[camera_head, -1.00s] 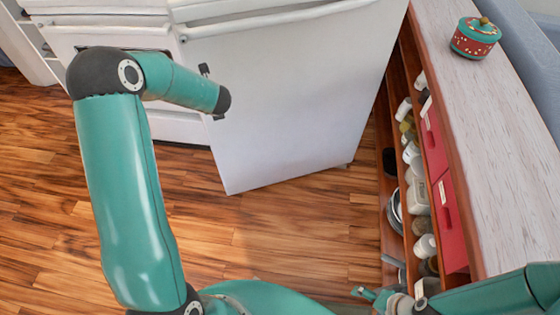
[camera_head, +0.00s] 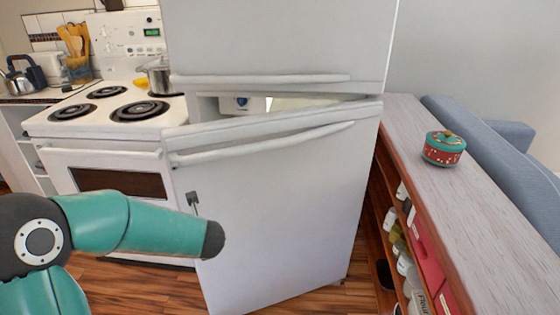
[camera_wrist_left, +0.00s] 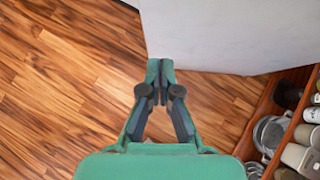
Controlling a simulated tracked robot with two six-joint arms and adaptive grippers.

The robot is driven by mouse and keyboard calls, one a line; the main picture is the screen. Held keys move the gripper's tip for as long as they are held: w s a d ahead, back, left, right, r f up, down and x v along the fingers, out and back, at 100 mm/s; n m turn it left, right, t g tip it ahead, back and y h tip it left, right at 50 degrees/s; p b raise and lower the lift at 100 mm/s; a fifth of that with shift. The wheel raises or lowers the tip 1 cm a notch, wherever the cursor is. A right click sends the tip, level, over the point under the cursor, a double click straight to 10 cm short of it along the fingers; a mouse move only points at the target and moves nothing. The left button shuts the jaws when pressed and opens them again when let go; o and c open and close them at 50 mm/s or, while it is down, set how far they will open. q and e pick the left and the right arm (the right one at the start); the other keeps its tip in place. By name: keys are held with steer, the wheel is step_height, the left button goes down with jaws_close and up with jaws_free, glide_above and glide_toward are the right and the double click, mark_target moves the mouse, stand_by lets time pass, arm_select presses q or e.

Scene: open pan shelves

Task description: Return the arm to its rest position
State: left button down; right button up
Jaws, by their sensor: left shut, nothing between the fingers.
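My left arm (camera_head: 120,225) comes in from the lower left in the head view, its forearm in front of the stove and reaching to the fridge door. My left gripper (camera_wrist_left: 161,72) shows in the left wrist view, its dark fingers closed together with nothing between them. It is above the wood floor, near the lower edge of the white door. In the head view the gripper's fingers cannot be made out clearly. My right gripper is not in view.
The fridge's lower door (camera_head: 275,215) stands ajar, with a gap at its top. A stove (camera_head: 115,160) is to the left. At the right is an open shelf unit (camera_head: 470,215) with a teal and red pot (camera_head: 443,150) on top. Pans (camera_wrist_left: 270,135) stand on its shelves.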

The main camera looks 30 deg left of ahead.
arm_select(q)
steer(key=s+d+f+g+h+p, duration=0.35)
steer(key=s+d+f+p, duration=0.25)
steer(key=d+f, duration=0.3)
steer(key=s+d+f+n+g+h+p, duration=0.2)
steer(key=s+d+f+n+h, duration=0.15)
steer(key=s+d+n, duration=0.6)
steer(key=s+d+f+n+g+h+p, duration=0.35)
steer(key=s+d+n, duration=0.25)
steer(key=d+n, duration=0.55)
steer(key=w+n+t, duration=0.1)
steer(key=n, duration=0.1)
steer(key=w+n+t, duration=0.1)
steer(key=w+n, duration=0.1)
steer(key=w+n+t+b, duration=0.1)
steer(key=n, duration=0.2)
steer(key=shift+w+d+f+t, duration=0.15)
steer(key=shift+d+f+t, duration=0.15)
steer(key=shift+f+t, duration=0.1)
